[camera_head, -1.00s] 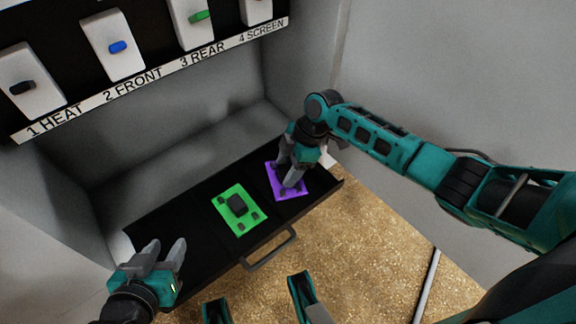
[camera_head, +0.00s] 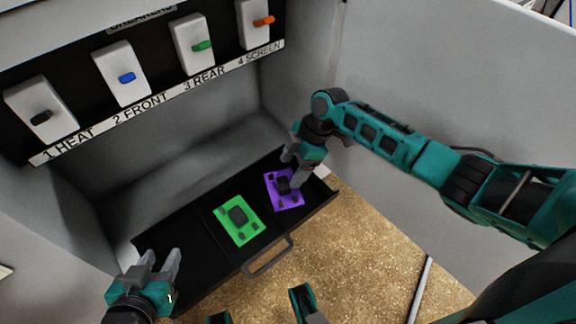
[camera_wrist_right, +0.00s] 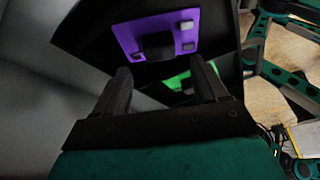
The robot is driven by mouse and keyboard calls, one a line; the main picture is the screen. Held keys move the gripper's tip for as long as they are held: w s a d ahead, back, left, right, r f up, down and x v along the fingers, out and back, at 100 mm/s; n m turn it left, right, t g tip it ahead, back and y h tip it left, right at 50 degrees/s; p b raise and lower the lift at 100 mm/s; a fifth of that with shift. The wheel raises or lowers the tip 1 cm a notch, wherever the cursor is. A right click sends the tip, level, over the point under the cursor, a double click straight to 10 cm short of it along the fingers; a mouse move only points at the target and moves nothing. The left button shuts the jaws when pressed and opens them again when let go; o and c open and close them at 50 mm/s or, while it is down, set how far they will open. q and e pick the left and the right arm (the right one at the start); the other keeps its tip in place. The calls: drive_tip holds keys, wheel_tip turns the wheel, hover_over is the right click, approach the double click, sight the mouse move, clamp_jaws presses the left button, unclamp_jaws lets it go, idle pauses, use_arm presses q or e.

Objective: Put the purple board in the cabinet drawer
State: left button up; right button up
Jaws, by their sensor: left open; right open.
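The purple board (camera_head: 285,188), with dark components on it, lies flat in the right part of the open black drawer (camera_head: 190,262). It also shows in the right wrist view (camera_wrist_right: 128,38), beyond the fingertips. My right gripper (camera_head: 292,172) is open and empty just above and behind the purple board, apart from it. Its two fingers (camera_wrist_right: 160,80) show spread in the wrist view with nothing between them but background. My left gripper (camera_head: 162,262) is open and empty over the drawer's left front end.
A green board (camera_head: 239,220) lies in the drawer beside the purple one, to its left. The drawer handle (camera_head: 268,257) sticks out in front. A breaker panel (camera_head: 150,80) with several switches is above, and a grey wall (camera_head: 440,80) stands at the right.

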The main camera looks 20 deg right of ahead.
wheel_tip(320, 180, up, 2)
drive_tip(key=p, duration=0.1)
drive_tip(key=m+t, duration=0.2)
drive_tip(key=m, duration=0.1)
hover_over(284, 204)
wheel_tip(284, 204, down, 4)
drive_tip(key=shift+r, duration=0.25)
drive_tip(key=s+a+m+t, duration=0.1)
drive_tip(key=s+a+m, duration=0.1)
drive_tip(key=shift+s+f+t+y, duration=0.15)
drive_tip(key=shift+s+t+y, duration=0.25)
drive_tip(key=s+m+t, duration=0.1)
drive_tip(key=s+r+m+t, duration=0.1)
drive_tip(key=m, duration=0.1)
drive_tip(key=s+r+m+t, duration=0.1)
drive_tip(key=s, duration=0.1)
drive_tip(key=shift+m, duration=0.4)
use_arm(q)
wheel_tip(284, 204, up, 2)
use_arm(e)
drive_tip(key=s+d+r+m+t+h, duration=0.2)
drive_tip(key=s+d+r+m+t, duration=0.1)
drive_tip(key=s+d+r+m, duration=0.1)
drive_tip(key=shift+r+m+t, duration=0.4)
drive_tip(key=shift+r, duration=0.2)
drive_tip(key=shift+s, duration=0.1)
